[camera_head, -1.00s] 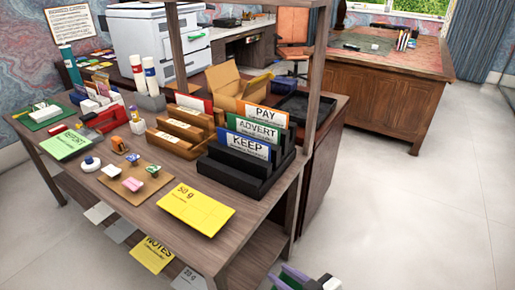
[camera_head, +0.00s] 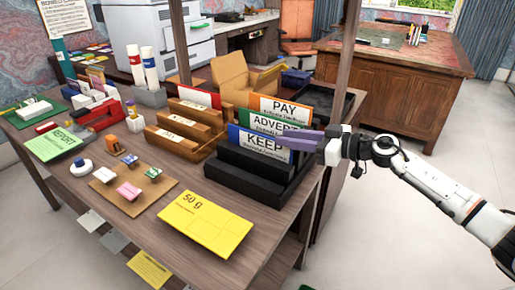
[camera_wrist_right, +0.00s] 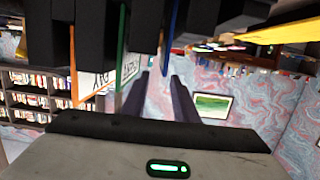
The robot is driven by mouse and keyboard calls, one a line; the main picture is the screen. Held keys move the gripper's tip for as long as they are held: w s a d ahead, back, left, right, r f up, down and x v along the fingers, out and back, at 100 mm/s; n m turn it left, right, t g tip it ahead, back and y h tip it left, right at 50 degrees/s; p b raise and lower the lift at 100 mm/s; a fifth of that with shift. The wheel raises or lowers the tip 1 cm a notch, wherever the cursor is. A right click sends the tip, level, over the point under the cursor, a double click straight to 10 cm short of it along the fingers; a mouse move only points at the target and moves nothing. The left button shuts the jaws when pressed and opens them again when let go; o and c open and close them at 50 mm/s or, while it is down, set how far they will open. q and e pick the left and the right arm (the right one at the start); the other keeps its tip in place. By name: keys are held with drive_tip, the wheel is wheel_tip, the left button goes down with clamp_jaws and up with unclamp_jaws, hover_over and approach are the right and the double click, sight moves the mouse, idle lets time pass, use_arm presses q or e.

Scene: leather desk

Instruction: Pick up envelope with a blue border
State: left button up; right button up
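The blue-bordered envelope marked KEEP (camera_head: 262,143) stands upright in the front slot of a black stepped rack (camera_head: 245,180). Behind it stand a green-bordered one marked ADVERT (camera_head: 275,122) and an orange-bordered one marked PAY (camera_head: 285,104). My right gripper (camera_head: 287,138) reaches in from the right, with its fingers by the right edges of the KEEP and ADVERT envelopes. In the right wrist view, its two dark fingers (camera_wrist_right: 163,75) are apart with nothing between them, and a blue edge (camera_wrist_right: 171,42) lies just beyond the tips. My left gripper is not in view.
A yellow pad (camera_head: 205,224) lies in front of the rack. A brown wooden rack (camera_head: 180,132) stands to its left and a black tray (camera_head: 320,103) behind it. A wooden shelf post (camera_head: 347,70) rises near my right gripper. Open floor is on the right.

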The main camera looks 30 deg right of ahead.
drive_tip(key=w, duration=0.2)
hover_over(259, 149)
drive_tip(key=s+d, duration=0.1)
drive_tip(key=s, duration=0.1)
drive_tip(key=shift+w+d+f, duration=0.1)
drive_tip(key=shift+d+f, duration=0.1)
drive_tip(key=shift+f, duration=0.55)
clamp_jaws()
idle(0.6)
